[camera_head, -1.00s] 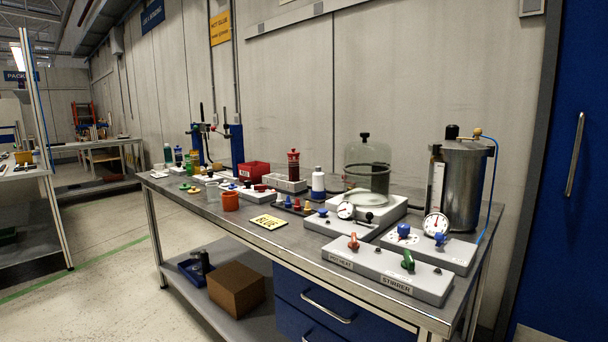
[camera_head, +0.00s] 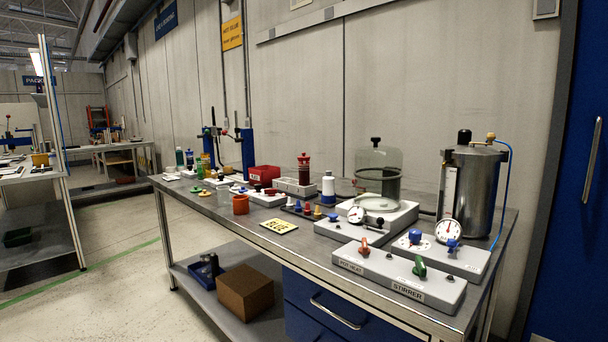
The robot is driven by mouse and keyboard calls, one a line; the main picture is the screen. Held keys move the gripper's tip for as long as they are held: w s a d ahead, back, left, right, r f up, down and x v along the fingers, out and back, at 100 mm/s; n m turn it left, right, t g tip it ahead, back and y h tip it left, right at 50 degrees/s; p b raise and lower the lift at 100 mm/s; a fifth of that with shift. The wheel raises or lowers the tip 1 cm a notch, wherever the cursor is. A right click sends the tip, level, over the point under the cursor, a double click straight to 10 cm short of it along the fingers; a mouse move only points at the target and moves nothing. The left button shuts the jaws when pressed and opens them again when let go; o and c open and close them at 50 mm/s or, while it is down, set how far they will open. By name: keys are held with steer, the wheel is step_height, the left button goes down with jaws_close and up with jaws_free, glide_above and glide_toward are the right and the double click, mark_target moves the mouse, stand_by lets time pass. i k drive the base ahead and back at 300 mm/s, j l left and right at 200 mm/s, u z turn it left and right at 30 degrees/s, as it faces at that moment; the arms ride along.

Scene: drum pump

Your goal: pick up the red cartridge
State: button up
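A red cartridge-like cylinder (camera_head: 304,169) stands upright at the back of the workbench, with a bright red top and a darker red body. Its lower end appears set in a light grey block (camera_head: 293,188), but I cannot tell how deep. It is small in the picture, beyond the front edge of the bench. My gripper is not in view, so its distance from the cylinder and its state do not show.
Floor on the left is clear.

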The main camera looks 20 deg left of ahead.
mark_target(303, 165)
steer(key=i+j, duration=0.35)
steer(key=j, duration=0.15)
steer(key=i+j+z, duration=0.1)
steer(key=i+j, duration=0.25)
steer(key=j, duration=0.15)
steer(key=i+j, duration=0.35)
steer(key=j, duration=0.15)
